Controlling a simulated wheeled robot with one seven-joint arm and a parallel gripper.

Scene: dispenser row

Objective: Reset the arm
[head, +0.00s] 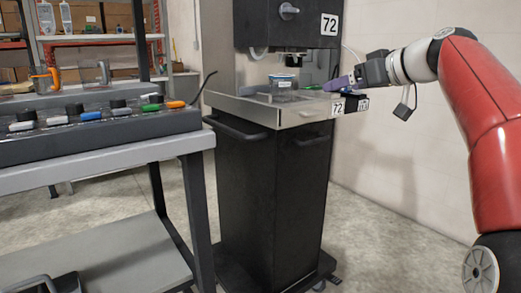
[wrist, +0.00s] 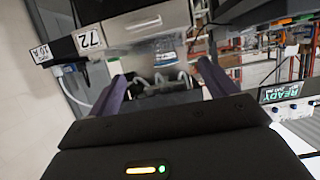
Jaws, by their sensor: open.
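My red arm reaches in from the right in the head view. My gripper (head: 338,84), with purple fingers, points left at the right side of the dispenser (head: 290,20) marked 72. In the wrist view my gripper (wrist: 162,80) has its two fingers wide apart with nothing held between them. A clear tub (head: 284,85) with a blue rim stands on the dispenser's metal shelf, apart from the fingertips. It seems to show beyond the fingers in the wrist view (wrist: 166,48), small and blurred.
The shelf (head: 270,112) sits on a dark cabinet (head: 265,200) just below my gripper. A grey bench (head: 100,155) with a row of coloured switches stands at left. A READY display (wrist: 285,92) is at right in the wrist view. The floor right of the cabinet is clear.

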